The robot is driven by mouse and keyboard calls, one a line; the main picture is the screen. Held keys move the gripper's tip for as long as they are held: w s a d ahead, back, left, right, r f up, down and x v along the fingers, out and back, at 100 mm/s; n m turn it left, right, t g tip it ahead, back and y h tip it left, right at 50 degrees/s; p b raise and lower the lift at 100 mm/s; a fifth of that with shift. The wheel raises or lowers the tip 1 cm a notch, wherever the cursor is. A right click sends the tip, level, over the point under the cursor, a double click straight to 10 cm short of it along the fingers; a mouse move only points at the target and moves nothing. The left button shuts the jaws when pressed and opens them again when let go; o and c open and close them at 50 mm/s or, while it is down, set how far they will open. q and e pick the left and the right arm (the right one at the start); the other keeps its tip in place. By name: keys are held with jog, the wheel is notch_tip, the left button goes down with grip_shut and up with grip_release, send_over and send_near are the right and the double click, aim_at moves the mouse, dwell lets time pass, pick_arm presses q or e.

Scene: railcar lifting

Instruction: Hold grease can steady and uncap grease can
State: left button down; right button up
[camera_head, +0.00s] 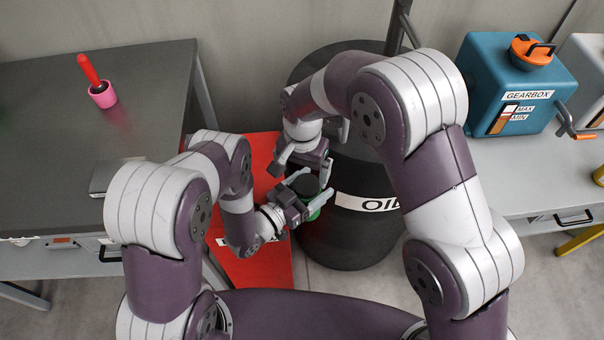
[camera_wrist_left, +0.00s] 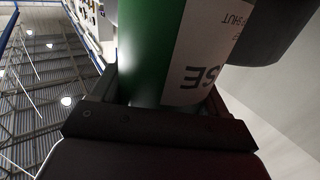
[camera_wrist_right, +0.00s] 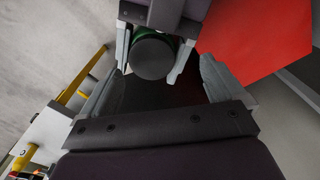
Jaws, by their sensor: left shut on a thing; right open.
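The grease can (camera_head: 314,211) is green with a dark round cap (camera_head: 306,184) on top. My left gripper (camera_head: 308,192) is shut on the can's body and holds it in front of the black drum. In the left wrist view the green can (camera_wrist_left: 150,45) with a white label sits between the fingers. My right gripper (camera_head: 303,166) is open, just above and behind the cap, fingers pointing down. In the right wrist view the cap (camera_wrist_right: 152,58) lies ahead of and between the open right fingers (camera_wrist_right: 152,85), not gripped.
A black drum labelled OIL (camera_head: 345,232) stands right behind the can. A red surface (camera_head: 262,268) lies to its left. A dark table (camera_head: 50,150) with a red-handled pink object (camera_head: 103,95) is at left. A blue gearbox (camera_head: 515,90) stands on the right bench.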

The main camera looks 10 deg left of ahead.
aim_at(307, 184)
jog(key=shift+r, duration=0.9)
jog(key=shift+c, duration=0.9)
jog(key=shift+s+d+r+m, duration=0.1)
jog(key=shift+d+r+m, duration=0.1)
jog(key=shift+r+m, duration=0.4)
jog(key=shift+d+r+m, duration=0.15)
jog(key=shift+r+m, duration=0.45)
jog(key=shift+c, duration=0.2)
jog(key=shift+d+r+m, duration=0.15)
jog(key=shift+r+m, duration=0.1)
jog(key=shift+m, duration=0.15)
notch_tip(307, 184, down, 8)
jog(key=shift+r, duration=0.15)
jog(key=c, duration=1.1)
jog(key=n, duration=0.6)
jog(key=shift+d, duration=0.1)
jog(key=o, duration=1.2)
